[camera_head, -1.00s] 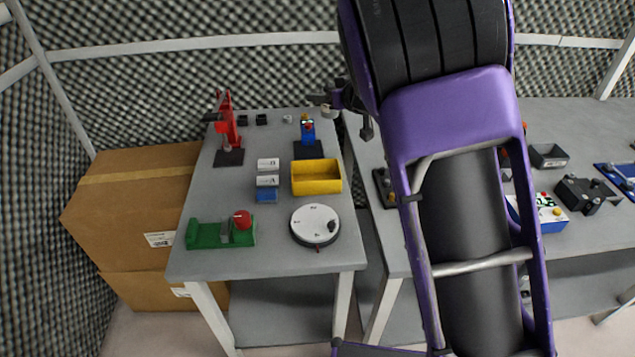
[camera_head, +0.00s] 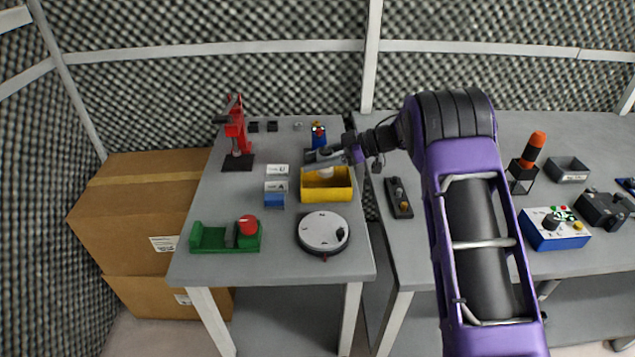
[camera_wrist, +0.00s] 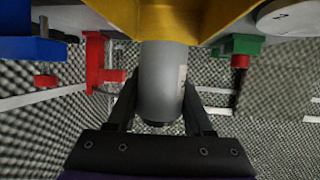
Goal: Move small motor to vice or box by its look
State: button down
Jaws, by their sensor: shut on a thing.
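A small motor, a grey cylinder with a faint label, shows between the fingers in the wrist view (camera_wrist: 163,80). My gripper (camera_head: 324,163) is shut on the motor (camera_head: 326,173). It is at the yellow box (camera_head: 340,195), with the motor over or just inside its rear part. In the wrist view the motor's far end meets the yellow box (camera_wrist: 190,18); whether they touch I cannot tell. A green vice-like fixture (camera_head: 210,238) with a red knob stands at the table's front left.
A red press (camera_head: 236,130) stands at the back left. A blue device (camera_head: 318,135) is behind the box. Labelled white blocks (camera_head: 277,170), a blue block (camera_head: 274,201) and a white dial (camera_head: 323,232) are nearby. The second table at right holds several devices.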

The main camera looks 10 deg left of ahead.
jog(key=shift+f+b, duration=0.35)
jog(key=shift+f, duration=2.4)
jog(key=shift+f, duration=0.1)
jog(key=c, duration=0.6)
grip_release()
jog(key=shift+f, duration=0.1)
jog(key=shift+w+d+r, duration=0.1)
jog(key=shift+d+r, duration=0.2)
jog(key=shift+r, duration=0.05)
jog(key=p+v, duration=0.1)
jog(key=v, duration=1)
jog(key=shift+d, duration=0.15)
